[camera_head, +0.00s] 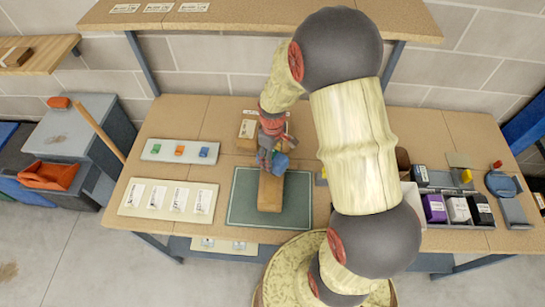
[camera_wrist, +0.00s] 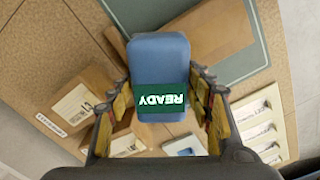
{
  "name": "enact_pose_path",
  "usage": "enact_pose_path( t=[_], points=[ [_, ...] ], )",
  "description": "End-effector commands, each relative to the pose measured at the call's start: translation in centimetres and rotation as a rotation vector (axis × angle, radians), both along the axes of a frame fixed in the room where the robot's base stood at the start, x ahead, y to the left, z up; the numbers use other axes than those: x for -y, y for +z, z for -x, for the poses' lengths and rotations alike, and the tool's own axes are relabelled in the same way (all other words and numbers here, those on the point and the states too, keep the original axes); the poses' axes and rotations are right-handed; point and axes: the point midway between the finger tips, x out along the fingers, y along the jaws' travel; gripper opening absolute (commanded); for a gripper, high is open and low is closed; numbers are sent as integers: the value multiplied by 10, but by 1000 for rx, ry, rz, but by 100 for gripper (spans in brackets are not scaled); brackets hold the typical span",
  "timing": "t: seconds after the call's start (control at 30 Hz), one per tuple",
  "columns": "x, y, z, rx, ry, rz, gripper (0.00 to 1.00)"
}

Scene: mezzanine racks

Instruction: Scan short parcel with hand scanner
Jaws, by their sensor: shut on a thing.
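My gripper (camera_head: 270,152) is above the far part of the green mat. In the wrist view, my gripper (camera_wrist: 160,88) has its fingers on both sides of the blue hand scanner (camera_wrist: 158,58), whose green display reads READY. The scanner (camera_head: 281,163) shows as a small blue patch in the head view. A brown parcel (camera_head: 270,193) lies on the mat (camera_head: 239,202), just in front of and below the scanner. In the wrist view this parcel (camera_wrist: 228,32) is partly hidden by the scanner. I see no label on it.
Behind my gripper stand brown parcels (camera_head: 247,130) with white labels. Left are a tray with small coloured items (camera_head: 180,151) and a board of label cards (camera_head: 168,201). Right are a rack of coloured boxes (camera_head: 457,208) and a blue-grey device (camera_head: 503,185). A shelf (camera_head: 262,14) overhangs the back.

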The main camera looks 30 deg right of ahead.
Motion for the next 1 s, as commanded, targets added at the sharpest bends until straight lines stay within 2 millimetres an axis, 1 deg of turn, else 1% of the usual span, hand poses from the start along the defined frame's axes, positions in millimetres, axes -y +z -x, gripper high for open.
enact_pose_path(
  t=[0.3,0.57,1.0],
  points=[
    [0,-4,0,1,0,0,17],
    [0,-1,0,1,0,0,17],
    [0,33,-1,3,0,1,17]
  ],
)
